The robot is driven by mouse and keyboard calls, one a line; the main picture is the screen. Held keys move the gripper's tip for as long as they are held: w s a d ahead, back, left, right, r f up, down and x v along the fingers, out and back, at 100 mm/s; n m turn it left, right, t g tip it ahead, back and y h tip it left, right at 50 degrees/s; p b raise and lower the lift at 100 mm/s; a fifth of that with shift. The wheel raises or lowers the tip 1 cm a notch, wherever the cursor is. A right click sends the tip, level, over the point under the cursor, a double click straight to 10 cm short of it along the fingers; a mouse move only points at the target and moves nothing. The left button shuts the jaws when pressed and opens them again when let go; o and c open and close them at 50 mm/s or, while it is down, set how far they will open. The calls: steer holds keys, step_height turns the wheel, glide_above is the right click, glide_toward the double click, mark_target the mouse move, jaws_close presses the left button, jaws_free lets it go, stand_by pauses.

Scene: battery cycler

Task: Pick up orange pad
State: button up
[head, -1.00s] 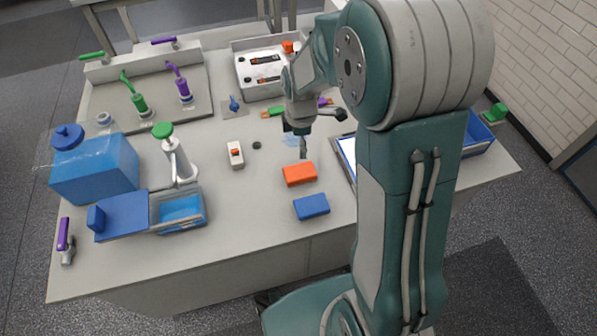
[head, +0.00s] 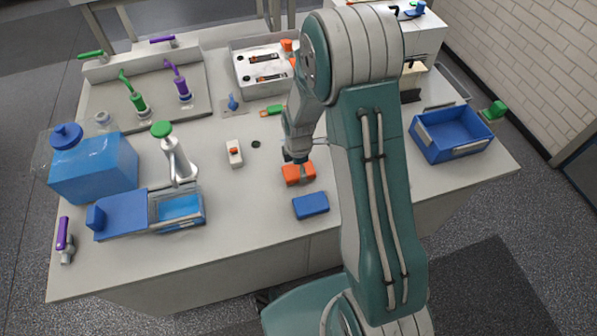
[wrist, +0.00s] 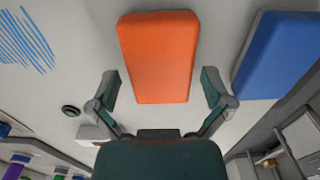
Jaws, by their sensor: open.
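The orange pad (head: 298,174) lies flat on the light table, near its front middle. In the wrist view the orange pad (wrist: 158,58) fills the upper middle, with its near end between my fingers. My gripper (head: 297,163) is just above and over the far part of the pad in the head view and hides some of it. In the wrist view my gripper (wrist: 160,92) is open, with one finger to each side of the pad and a gap on both sides. Nothing is held.
A blue pad (head: 311,206) lies close by, in front and to the right; it also shows in the wrist view (wrist: 280,55). A small white box with an orange button (head: 235,153) stands to the left. A blue bin (head: 452,134) is at the right.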

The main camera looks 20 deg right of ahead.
steer(key=shift+f, duration=0.6)
steer(key=c, duration=1)
